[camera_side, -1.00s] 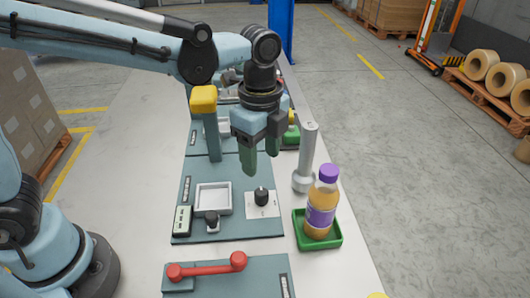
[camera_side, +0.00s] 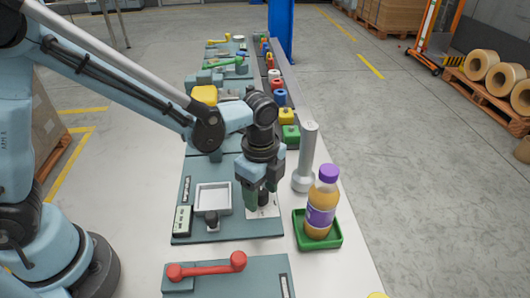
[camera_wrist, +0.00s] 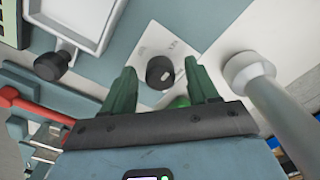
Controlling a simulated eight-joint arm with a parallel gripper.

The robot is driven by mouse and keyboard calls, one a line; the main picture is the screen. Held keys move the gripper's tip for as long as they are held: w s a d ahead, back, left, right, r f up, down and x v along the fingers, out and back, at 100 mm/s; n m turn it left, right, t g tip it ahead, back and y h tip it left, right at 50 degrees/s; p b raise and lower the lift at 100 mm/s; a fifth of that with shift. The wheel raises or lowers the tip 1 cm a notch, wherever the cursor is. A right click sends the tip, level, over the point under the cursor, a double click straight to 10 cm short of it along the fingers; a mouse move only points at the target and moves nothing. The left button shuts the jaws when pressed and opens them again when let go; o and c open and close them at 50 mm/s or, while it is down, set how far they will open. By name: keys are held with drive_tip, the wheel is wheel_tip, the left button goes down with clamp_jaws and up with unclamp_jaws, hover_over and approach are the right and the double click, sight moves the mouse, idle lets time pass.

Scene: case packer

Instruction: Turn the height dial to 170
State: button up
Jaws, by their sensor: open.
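The dial is a black round knob (camera_wrist: 160,72) on a white plate (camera_wrist: 150,42) with small marks, too small to read. In the side view the plate (camera_side: 267,211) shows below my gripper (camera_side: 262,201), and the knob is mostly hidden by the fingers. My gripper (camera_wrist: 163,70) is open, pointing down, with one green finger on each side of the knob. In the wrist view a gap shows between the knob and each finger. A pale mark shows on the knob's top. I cannot tell which value it points to.
A white square frame (camera_side: 229,198) and a small black knob (camera_side: 212,219) lie left on the same panel. A grey post (camera_side: 308,150) and a bottle (camera_side: 321,207) in a green tray (camera_side: 335,240) stand to the right. A red handle (camera_side: 205,269) lies in front.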

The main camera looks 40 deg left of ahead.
drive_tip(key=c, duration=1)
drive_tip(key=shift+c, duration=0.2)
